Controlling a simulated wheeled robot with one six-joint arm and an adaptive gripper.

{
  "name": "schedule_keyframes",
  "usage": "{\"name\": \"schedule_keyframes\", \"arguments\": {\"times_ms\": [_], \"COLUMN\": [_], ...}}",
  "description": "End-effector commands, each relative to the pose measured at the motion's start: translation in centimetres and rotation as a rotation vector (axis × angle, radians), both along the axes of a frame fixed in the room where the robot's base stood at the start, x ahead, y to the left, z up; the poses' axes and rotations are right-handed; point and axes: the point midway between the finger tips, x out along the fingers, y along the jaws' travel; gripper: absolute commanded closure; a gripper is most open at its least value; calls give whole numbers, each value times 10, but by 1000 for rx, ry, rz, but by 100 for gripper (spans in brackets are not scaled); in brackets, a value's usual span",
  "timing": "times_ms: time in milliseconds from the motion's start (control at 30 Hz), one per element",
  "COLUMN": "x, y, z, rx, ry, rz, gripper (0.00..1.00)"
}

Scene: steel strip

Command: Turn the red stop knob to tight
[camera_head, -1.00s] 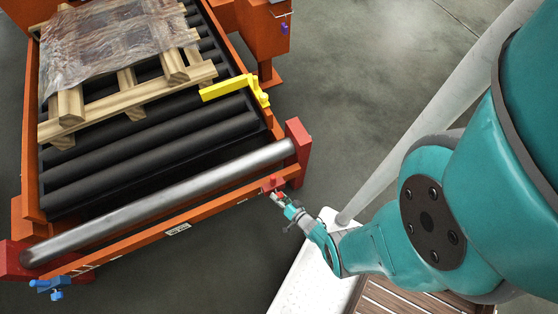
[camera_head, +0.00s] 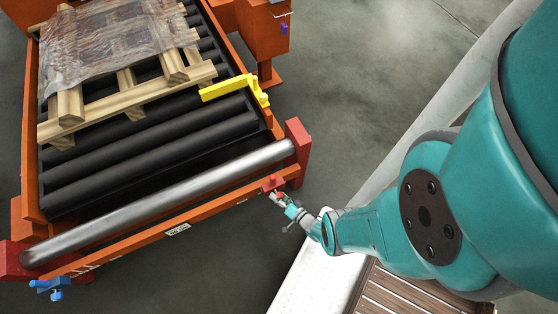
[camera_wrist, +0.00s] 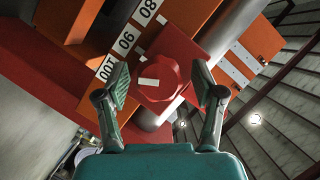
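The red stop knob (camera_wrist: 160,80) is in the middle of the wrist view, a faceted red knob with a white mark on its face, in front of a red block. My gripper (camera_wrist: 160,86) is open, with one finger to the left of the knob and one to the right. Gaps show between the pads and the knob, and I cannot tell how far off it is in depth. In the head view my gripper (camera_head: 279,199) is at the conveyor's front right corner, close to the small red knob (camera_head: 271,183), which it partly hides.
The steel roller (camera_head: 160,203) runs along the orange conveyor frame (camera_head: 150,236), between red end blocks (camera_head: 298,145). A yellow stop (camera_head: 232,87) and a wrapped wooden pallet (camera_head: 125,80) sit on the rollers. A blue handle (camera_head: 50,287) is at front left. Number labels (camera_wrist: 127,40) lie beside the knob.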

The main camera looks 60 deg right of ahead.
Motion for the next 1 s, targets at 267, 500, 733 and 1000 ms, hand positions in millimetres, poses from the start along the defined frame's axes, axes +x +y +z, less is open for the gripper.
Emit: {"name": "schedule_keyframes", "arguments": {"times_ms": [267,500,733,1000], "x": [0,0,0,-1], "y": [1,1,1,2], "z": [0,3,12,28], "rx": [0,1,1,-1], "ry": [1,0,-1,0], "rz": [2,5,6,3], "gripper": [32,32,32,32]}}
